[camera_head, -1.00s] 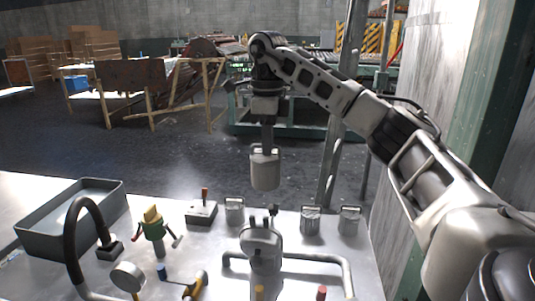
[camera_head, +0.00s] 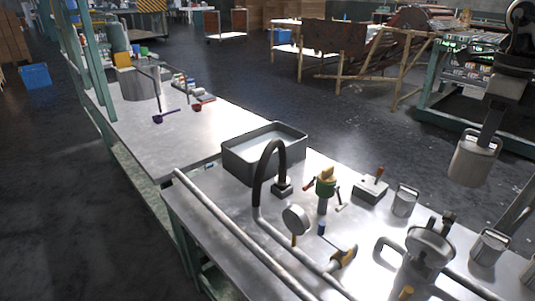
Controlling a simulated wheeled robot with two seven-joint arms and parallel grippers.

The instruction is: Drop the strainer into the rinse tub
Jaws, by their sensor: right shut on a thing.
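The strainer (camera_head: 472,163) is a grey metal can with a handle at its top, at the right of the head view. My right gripper (camera_head: 489,132) is shut on its top and holds it upright in the air, apart from the bench. The rinse tub (camera_head: 238,159) is a grey rectangular tub with pale liquid in it, on the bench left of the strainer. A wide gap lies between strainer and tub. My left gripper is not in view.
Similar metal cans (camera_head: 404,201) stand on the bench below the strainer. Between them and the tub are a small box with a red-tipped lever (camera_head: 371,189), a green and yellow fitting (camera_head: 325,184) and a black curved hose (camera_head: 262,172).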

